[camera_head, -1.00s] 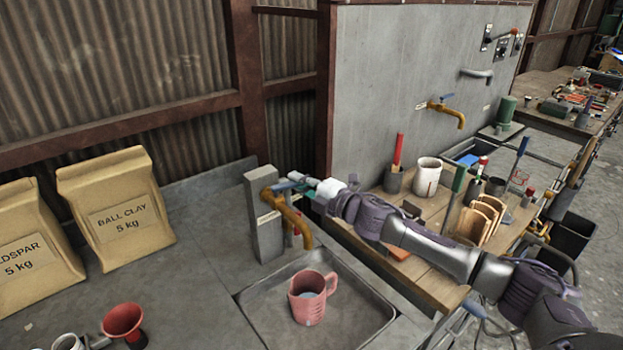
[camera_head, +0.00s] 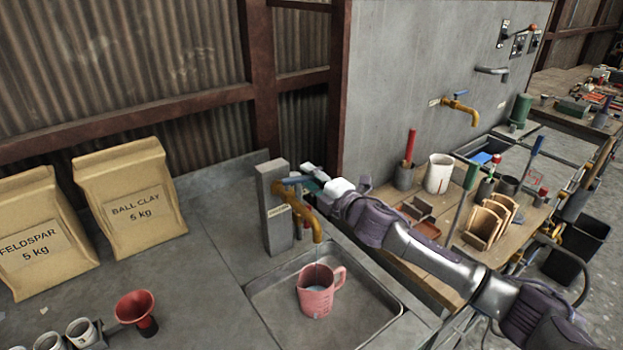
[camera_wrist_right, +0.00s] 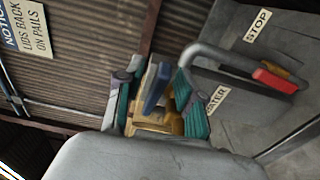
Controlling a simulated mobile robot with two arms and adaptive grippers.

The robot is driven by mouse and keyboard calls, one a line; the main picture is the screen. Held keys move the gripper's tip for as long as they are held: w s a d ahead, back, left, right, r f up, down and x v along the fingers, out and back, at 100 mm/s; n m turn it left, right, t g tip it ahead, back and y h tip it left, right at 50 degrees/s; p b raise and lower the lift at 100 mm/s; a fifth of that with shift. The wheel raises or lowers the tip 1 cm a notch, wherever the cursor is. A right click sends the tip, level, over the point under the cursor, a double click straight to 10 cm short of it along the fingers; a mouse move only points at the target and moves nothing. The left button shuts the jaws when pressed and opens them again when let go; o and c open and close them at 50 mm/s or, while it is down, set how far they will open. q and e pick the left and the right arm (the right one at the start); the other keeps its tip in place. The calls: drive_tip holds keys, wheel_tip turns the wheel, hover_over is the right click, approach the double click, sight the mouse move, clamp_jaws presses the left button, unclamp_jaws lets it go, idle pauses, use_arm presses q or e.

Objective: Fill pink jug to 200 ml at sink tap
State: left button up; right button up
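The pink jug (camera_head: 317,299) stands upright in the sink basin (camera_head: 375,322), under the brass tap (camera_head: 309,219). A thin stream runs from the spout into the jug, and pale water shows inside; I cannot read its level. The tap has a blue lever (camera_head: 291,181), which also shows in the right wrist view (camera_wrist_right: 156,88). My right gripper (camera_head: 311,179) is at the lever. In the wrist view its teal-padded fingers (camera_wrist_right: 158,112) stand apart on either side of the lever, with gaps showing. My left gripper is not in view.
Ball clay (camera_head: 131,198) and feldspar (camera_head: 42,232) bags stand at the left. A red funnel (camera_head: 136,311) and small cups sit at the front left. A wooden bench (camera_head: 440,262) with pots and tools lies right of the sink, beneath my right arm. Another brass tap (camera_head: 461,109) is on the wall.

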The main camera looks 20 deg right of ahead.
drive_tip(key=shift+s, duration=0.1)
drive_tip(key=v, duration=1.1)
drive_tip(key=shift+s+d, duration=0.15)
drive_tip(key=shift+s, duration=0.25)
idle(1.9)
